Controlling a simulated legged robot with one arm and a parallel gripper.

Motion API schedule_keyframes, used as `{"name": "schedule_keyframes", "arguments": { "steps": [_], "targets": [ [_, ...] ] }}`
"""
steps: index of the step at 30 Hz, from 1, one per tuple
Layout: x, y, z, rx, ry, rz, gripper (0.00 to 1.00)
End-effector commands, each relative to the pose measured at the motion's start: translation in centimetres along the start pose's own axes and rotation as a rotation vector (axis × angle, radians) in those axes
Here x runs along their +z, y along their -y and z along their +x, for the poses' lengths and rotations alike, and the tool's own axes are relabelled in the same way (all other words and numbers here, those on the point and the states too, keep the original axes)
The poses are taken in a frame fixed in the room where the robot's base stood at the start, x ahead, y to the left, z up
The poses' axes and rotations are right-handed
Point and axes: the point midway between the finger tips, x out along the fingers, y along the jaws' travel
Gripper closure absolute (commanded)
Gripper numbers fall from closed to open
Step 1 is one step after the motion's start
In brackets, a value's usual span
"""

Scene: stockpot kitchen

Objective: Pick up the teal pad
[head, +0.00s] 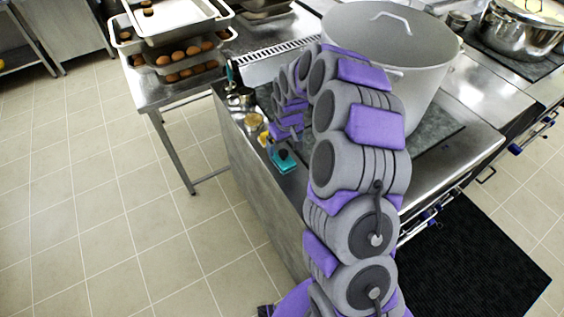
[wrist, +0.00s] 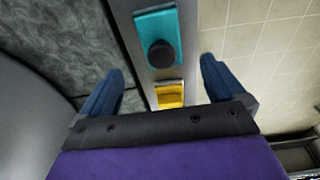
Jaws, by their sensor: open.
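The teal pad (head: 284,166) has a black round knob and lies on the narrow steel edge of the counter in the head view. In the wrist view the teal pad (wrist: 145,22) lies beyond my fingertips, near the top of the picture. My gripper (wrist: 163,72) is open and empty, with its two blue fingers spread apart. The pad's line falls between the fingers, and no finger touches it. In the head view the end of my arm is close behind the pad, and the fingers are hard to make out.
A yellow item (wrist: 170,96) lies beside the pad, between my fingers in the wrist view. Small jars (head: 254,121) stand farther along the ledge. A large stockpot (head: 390,50) stands on the stove beside my arm. Trays with eggs (head: 180,60) are on the back table. The tiled floor is clear.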

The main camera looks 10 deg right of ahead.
Motion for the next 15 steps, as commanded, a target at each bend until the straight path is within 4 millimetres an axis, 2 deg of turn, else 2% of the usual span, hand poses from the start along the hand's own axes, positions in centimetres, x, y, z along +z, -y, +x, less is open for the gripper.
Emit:
{"name": "schedule_keyframes", "arguments": {
  "steps": [1, 3, 10, 15],
  "targets": [
    [0.1, -0.1, 1.0, -0.001, 0.001, 0.000, 0.03],
    [0.1, -0.1, 1.7, 0.000, 0.001, 0.000, 0.03],
    [0.4, 0.1, 3.1, -0.002, 0.002, 0.000, 0.03],
    [0.8, 0.8, 5.6, -0.001, 0.004, -0.001, 0.03]
  ]
}}
